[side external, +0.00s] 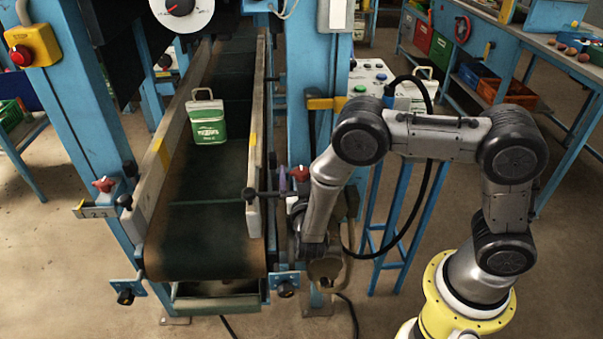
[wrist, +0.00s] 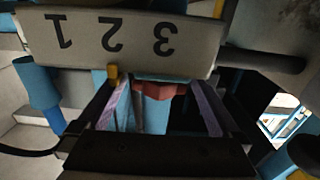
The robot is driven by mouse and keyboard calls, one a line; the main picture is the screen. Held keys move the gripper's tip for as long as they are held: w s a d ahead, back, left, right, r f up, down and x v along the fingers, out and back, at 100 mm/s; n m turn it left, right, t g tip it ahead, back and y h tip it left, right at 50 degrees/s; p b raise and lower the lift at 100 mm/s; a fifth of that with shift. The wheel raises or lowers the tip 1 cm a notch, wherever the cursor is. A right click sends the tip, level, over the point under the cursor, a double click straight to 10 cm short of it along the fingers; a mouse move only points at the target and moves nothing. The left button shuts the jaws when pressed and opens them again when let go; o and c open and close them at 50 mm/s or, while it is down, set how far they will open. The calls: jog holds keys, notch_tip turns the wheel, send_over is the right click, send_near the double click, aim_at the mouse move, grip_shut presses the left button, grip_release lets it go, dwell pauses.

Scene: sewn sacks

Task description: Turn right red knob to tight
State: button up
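The right red knob (side external: 299,172) sits on the blue post at the conveyor's right side. In the wrist view the red knob (wrist: 158,91) lies between my fingers, just below a pale plate (wrist: 120,42) marked 1, 2 and 3 upside down. My gripper (wrist: 162,105) is open, one finger on each side of the knob. A gap shows on the right; contact on the left cannot be told. In the side view my gripper (side external: 290,180) is beside the knob, partly hidden by my arm. A small yellow tab (wrist: 112,72) shows under the plate.
The left red knob (side external: 104,184) is across the conveyor belt (side external: 205,235). A green and white sack (side external: 207,122) stands on the belt. A dark rod (wrist: 265,60) sticks out right of the plate. Blue posts and a control box (side external: 370,78) stand close to my arm.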

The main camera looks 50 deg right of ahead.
jog(key=v, duration=1.4)
